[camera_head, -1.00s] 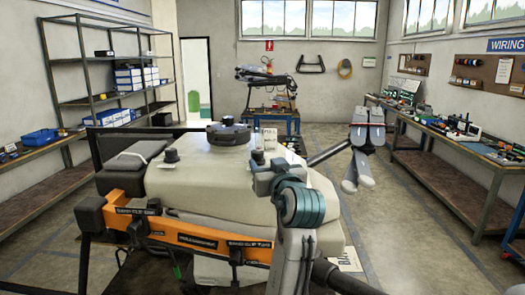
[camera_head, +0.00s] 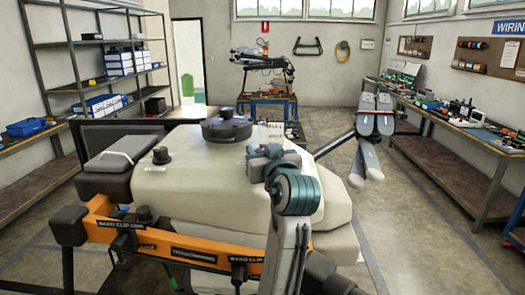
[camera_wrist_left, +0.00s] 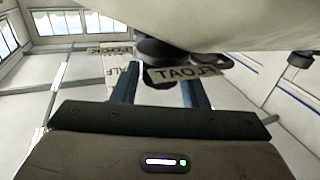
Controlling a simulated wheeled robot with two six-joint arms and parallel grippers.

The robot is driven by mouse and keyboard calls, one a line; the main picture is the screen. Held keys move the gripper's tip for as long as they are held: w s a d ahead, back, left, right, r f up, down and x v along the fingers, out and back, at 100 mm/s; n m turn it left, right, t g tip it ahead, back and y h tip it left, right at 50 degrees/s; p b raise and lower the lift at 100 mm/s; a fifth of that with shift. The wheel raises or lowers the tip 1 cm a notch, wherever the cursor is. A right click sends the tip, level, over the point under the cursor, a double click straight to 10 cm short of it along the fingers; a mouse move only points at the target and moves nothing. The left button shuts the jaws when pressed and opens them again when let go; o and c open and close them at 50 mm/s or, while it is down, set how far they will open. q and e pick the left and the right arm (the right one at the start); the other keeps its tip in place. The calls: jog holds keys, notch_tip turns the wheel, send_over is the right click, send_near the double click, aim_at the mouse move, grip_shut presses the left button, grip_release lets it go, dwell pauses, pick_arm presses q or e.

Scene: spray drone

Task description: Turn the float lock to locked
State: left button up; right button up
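The drone's cream tank (camera_head: 200,180) fills the middle of the head view, with a black round lid (camera_head: 227,127) on top. My left arm rises in front of its right side; its gripper is largely hidden behind my wrist there. In the left wrist view, the two blue fingers of my left gripper (camera_wrist_left: 160,92) stand apart. A dark knob-like part (camera_wrist_left: 158,82) shows between them, beside an upside-down FLOAT label (camera_wrist_left: 188,73). A second label (camera_wrist_left: 108,50), too small to read surely, is at the left. Contact with the knob cannot be told. My right gripper is out of view.
The drone's orange frame bar (camera_head: 180,243) crosses the front. A folded grey propeller (camera_head: 372,145) extends at right. A white placard (camera_head: 277,132) stands behind my wrist. Shelves (camera_head: 85,70) line the left and a workbench (camera_head: 460,165) the right. Floor is clear at the right.

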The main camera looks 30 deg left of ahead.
pick_arm(q)
jog(key=c, duration=0.3)
jog(key=shift+c, duration=1.3)
jog(key=shift+a+m+t+h, duration=0.1)
jog(key=shift+m+t+h, duration=0.3)
jog(key=shift+s+r+m+t+h+p, duration=0.1)
jog(key=shift+m+t+h+p, duration=0.25)
jog(key=shift+m+t+h, duration=0.3)
jog(key=m+t+h, duration=0.2)
jog(key=h, duration=0.1)
jog(key=shift+a+m+p, duration=0.15)
jog(key=shift+m+p, duration=0.1)
jog(key=shift+p, duration=0.05)
jog(key=shift+m+t+h, duration=0.65)
jog(key=shift+m+h, duration=0.05)
jog(key=shift+h, duration=0.55)
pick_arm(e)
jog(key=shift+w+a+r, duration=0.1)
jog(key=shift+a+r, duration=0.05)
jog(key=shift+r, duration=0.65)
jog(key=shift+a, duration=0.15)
